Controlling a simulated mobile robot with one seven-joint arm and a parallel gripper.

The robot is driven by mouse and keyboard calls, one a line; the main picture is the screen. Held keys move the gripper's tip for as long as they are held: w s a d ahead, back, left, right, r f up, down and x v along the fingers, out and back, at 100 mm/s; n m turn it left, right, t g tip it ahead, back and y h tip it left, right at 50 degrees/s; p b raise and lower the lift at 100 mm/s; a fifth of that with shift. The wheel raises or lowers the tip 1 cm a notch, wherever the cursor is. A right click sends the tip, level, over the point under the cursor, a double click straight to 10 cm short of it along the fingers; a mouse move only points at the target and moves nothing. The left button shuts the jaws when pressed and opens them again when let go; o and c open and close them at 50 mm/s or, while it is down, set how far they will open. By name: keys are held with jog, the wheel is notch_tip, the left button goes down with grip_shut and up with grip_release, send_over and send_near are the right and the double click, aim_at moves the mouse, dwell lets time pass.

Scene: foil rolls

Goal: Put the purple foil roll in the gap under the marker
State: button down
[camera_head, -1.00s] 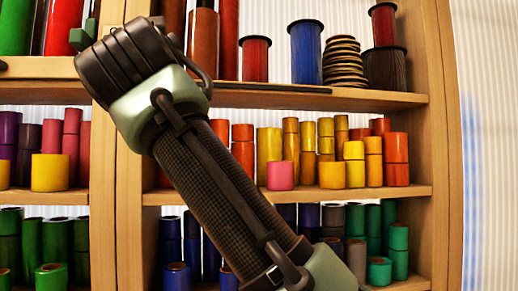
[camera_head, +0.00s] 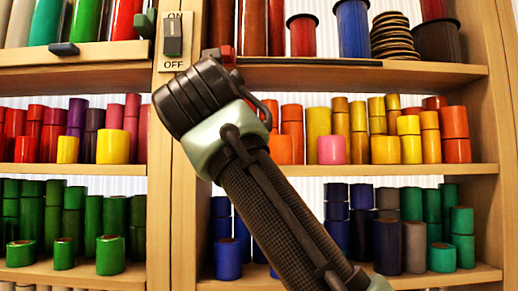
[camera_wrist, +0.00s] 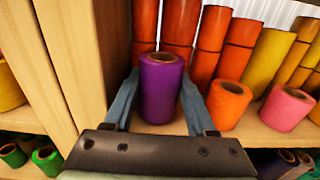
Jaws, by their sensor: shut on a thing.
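The purple foil roll (camera_wrist: 160,90) stands upright between the two fingers of my gripper (camera_wrist: 160,100) in the wrist view. The fingers are shut on its sides. It is in front of a row of taller orange-red rolls, left of a short orange roll (camera_wrist: 230,103). I cannot tell whether its base touches the shelf (camera_wrist: 265,133). In the head view my arm hides the gripper and the purple roll. A dark marker-like piece (camera_head: 62,49) lies on the upper left shelf edge, and a red one (camera_head: 218,55) shows on the right-hand unit's upper shelf edge; which is the marker is unclear.
A pink roll (camera_wrist: 286,108) stands right of the short orange roll. A wooden upright (camera_wrist: 88,60) is close on the left. Short yellow rolls (camera_head: 112,146) stand on the left middle shelf, and green rolls (camera_head: 110,254) below them.

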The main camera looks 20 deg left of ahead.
jog(key=shift+s+r, duration=0.1)
jog(key=shift+f, duration=0.2)
jog(key=c, duration=0.5)
grip_release()
jog(key=shift+s+r, duration=0.1)
jog(key=shift+r, duration=0.1)
jog(key=s+d+f+m+t+y+b, duration=0.1)
jog(key=s+d+m+y+b, duration=0.1)
jog(key=s+m, duration=0.3)
jog(key=s+d+m+t+y+b, duration=0.1)
jog(key=s+d+m+y+b, duration=0.15)
jog(key=s, duration=0.45)
jog(key=s+d+f+m+t+h, duration=0.4)
jog(key=d+m, duration=0.3)
jog(key=m, duration=0.9)
jog(key=s+d+f+m+t+h, duration=0.4)
jog(key=s+d+f+m+h, duration=0.1)
jog(key=m, duration=1.1)
jog(key=d+h, duration=0.1)
jog(key=d, duration=0.1)
jog(key=shift+s+d+f+p, duration=0.15)
jog(key=shift+d+f+p, duration=0.15)
jog(key=shift+p, duration=0.1)
